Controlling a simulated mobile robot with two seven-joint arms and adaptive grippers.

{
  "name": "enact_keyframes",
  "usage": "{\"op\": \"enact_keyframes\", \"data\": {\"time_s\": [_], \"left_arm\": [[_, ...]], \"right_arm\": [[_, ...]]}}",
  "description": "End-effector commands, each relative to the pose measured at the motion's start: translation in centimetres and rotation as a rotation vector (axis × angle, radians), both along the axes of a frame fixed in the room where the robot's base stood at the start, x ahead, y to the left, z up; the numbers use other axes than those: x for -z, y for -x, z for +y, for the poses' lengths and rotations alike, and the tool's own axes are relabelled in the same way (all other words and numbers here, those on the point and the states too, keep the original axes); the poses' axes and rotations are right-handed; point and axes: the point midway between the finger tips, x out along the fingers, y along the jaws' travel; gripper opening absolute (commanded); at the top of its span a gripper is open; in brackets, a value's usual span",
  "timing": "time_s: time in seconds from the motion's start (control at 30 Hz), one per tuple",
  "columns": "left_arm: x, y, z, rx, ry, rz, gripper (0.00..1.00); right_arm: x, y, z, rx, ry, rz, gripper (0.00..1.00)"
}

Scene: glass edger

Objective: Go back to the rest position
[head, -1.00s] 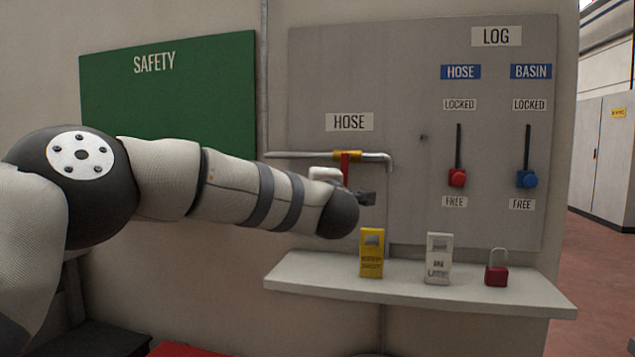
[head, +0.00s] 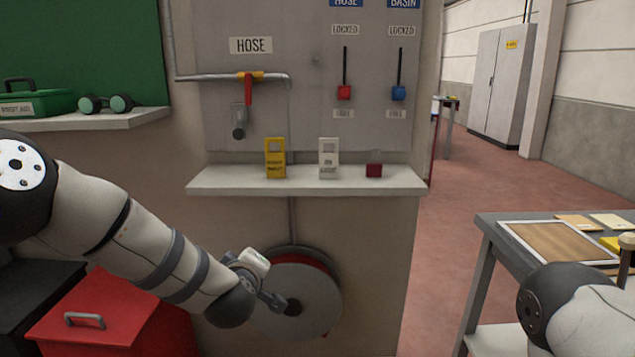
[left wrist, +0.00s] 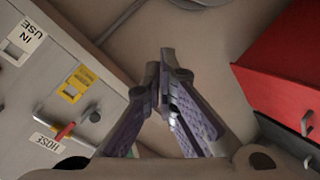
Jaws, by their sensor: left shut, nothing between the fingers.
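My left gripper (head: 276,300) hangs low in front of the hose reel (head: 322,290), below the shelf. Its fingers are shut with nothing between them, and they also show shut in the left wrist view (left wrist: 165,75). My left arm slopes down from the left edge. My right arm shows only as a link at the lower right; its gripper is out of the picture.
The shelf (head: 210,184) holds a yellow tag (head: 275,158), a white tag (head: 328,158) and a red padlock (head: 374,170). Above are the red hose valve handle (head: 248,90) and two sliders. A red box (head: 105,315) stands lower left, a table (head: 490,232) right.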

Motion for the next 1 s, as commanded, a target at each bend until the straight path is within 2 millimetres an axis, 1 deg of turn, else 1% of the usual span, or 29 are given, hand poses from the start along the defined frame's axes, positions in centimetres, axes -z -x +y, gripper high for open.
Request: {"op": "enact_keyframes", "data": {"time_s": [0.03, 0.07, 0.1, 0.17, 0.2, 0.27, 0.3, 0.37, 0.4, 0.43, 0.47, 0.5, 0.6, 0.7, 0.77, 0.83, 1.0], "left_arm": [[4.1, 2.6, 0.0, 0.057, -0.056, 0.089, 0.00], [6.5, 4.3, 0.0, 0.095, -0.092, 0.143, 0.00], [9.6, 6.9, 0.2, 0.146, -0.137, 0.218, 0.00], [13.9, 11.1, 0.7, 0.224, -0.197, 0.332, 0.00], [16.4, 14.2, 1.1, 0.278, -0.233, 0.409, 0.00], [19.8, 19.1, 1.9, 0.357, -0.280, 0.527, 0.00], [21.7, 22.6, 2.6, 0.411, -0.307, 0.607, 0.00], [23.9, 28.0, 3.6, 0.494, -0.341, 0.726, 0.00], [25.0, 31.8, 4.4, 0.549, -0.358, 0.809, 0.00], [25.6, 34.6, 5.0, 0.589, -0.369, 0.868, 0.00], [26.1, 37.3, 5.6, 0.629, -0.377, 0.927, 0.00], [26.3, 40.7, 6.3, 0.678, -0.384, 1.001, 0.00], [26.0, 47.6, 7.9, 0.779, -0.388, 1.151, 0.00], [25.2, 51.8, 8.9, 0.839, -0.384, 1.243, 0.00], [24.9, 53.0, 9.1, 0.859, -0.381, 1.272, 0.00], [24.7, 53.6, 9.2, 0.868, -0.379, 1.285, 0.00], [24.8, 53.5, 9.2, 0.868, -0.380, 1.284, 0.00]], "right_arm": [[-0.1, 0.0, 0.0, 0.000, 0.000, 0.001, 0.40], [-0.1, 0.1, 0.0, 0.000, 0.000, 0.001, 0.40], [-0.1, 0.1, 0.0, 0.001, 0.000, 0.001, 0.40], [-0.1, 0.1, 0.0, 0.001, 0.000, 0.001, 0.40], [-0.1, 0.1, 0.0, 0.001, 0.000, 0.001, 0.40], [-0.1, 0.1, 0.0, 0.001, 0.000, 0.001, 0.40], [-0.1, 0.1, 0.0, 0.001, 0.000, 0.001, 0.40], [-0.1, 0.1, 0.0, 0.001, 0.000, 0.001, 0.40], [-0.1, 0.1, 0.0, 0.001, 0.000, 0.001, 0.40], [-0.1, 0.1, 0.0, 0.001, 0.000, 0.001, 0.40], [-0.1, 0.1, 0.0, 0.001, 0.000, 0.001, 0.40], [-0.1, 0.1, 0.0, 0.001, 0.000, 0.001, 0.40], [-0.1, 0.1, 0.0, 0.001, 0.000, 0.001, 0.40], [-0.1, 0.0, 0.0, 0.001, 0.000, 0.001, 0.40], [-0.1, 0.0, 0.0, 0.001, 0.000, 0.001, 0.40], [-0.1, 0.1, 0.0, 0.001, 0.000, 0.001, 0.40], [-0.1, 0.1, 0.0, 0.001, 0.000, 0.001, 0.40]]}}
